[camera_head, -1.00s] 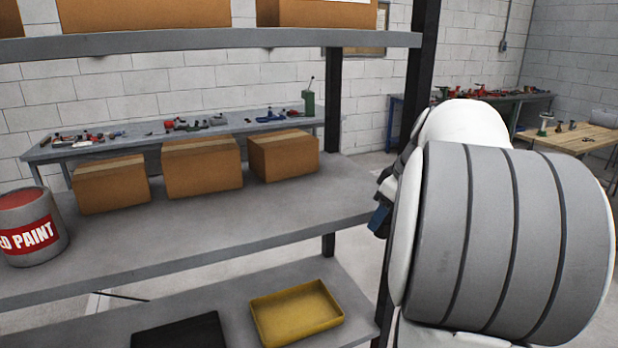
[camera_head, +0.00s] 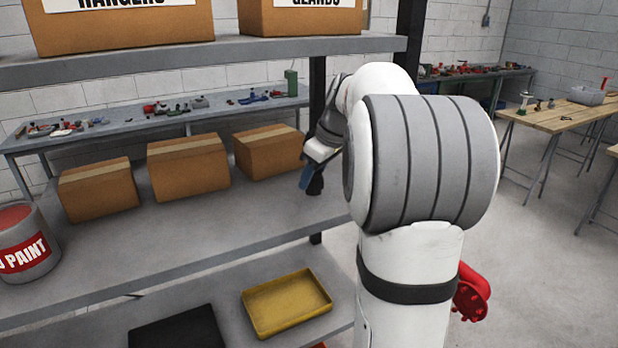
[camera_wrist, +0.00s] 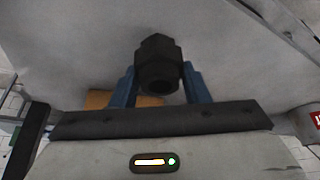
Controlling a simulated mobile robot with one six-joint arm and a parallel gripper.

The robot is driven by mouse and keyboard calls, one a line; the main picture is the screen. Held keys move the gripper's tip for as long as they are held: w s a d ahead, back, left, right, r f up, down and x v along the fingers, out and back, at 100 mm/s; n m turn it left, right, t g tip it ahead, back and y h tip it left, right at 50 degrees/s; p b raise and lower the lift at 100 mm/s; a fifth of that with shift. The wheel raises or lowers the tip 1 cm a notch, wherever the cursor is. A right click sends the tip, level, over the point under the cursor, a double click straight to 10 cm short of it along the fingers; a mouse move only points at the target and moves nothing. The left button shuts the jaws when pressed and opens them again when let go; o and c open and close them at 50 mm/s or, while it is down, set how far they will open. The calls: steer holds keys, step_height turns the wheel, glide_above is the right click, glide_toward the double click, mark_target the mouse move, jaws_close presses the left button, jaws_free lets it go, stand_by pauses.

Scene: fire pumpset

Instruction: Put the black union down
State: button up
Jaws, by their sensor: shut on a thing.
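The black union (camera_wrist: 157,62) is a dark hex-shaped fitting in the wrist view, between the two blue fingers of my gripper (camera_wrist: 158,86). My gripper is shut on it. In the head view my gripper (camera_head: 306,178) points down over the right end of the middle shelf (camera_head: 215,222), and the dark union (camera_head: 315,186) shows at its tip. The grey shelf surface (camera_wrist: 75,45) fills the wrist view beyond the union. I cannot tell whether the union touches the shelf.
Several cardboard boxes (camera_head: 188,167) stand along the back of the shelf, the nearest left of my gripper. A red paint can (camera_head: 25,242) stands at the far left. A yellow tray (camera_head: 287,303) and a black tray (camera_head: 178,332) lie below. A dark upright post (camera_head: 318,100) stands behind my gripper.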

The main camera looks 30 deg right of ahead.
steer(key=shift+w+a+r, duration=0.15)
steer(key=shift+w+a, duration=0.25)
steer(key=shift+w, duration=0.2)
steer(key=shift+w+f+p, duration=0.15)
steer(key=shift+f+p, duration=0.6)
steer(key=shift+f, duration=1.1)
steer(key=shift+f, duration=0.1)
steer(key=o, duration=0.8)
steer(key=shift+f, duration=0.1)
steer(key=shift+c, duration=0.2)
steer(key=o, duration=0.5)
steer(key=shift+c, duration=0.2)
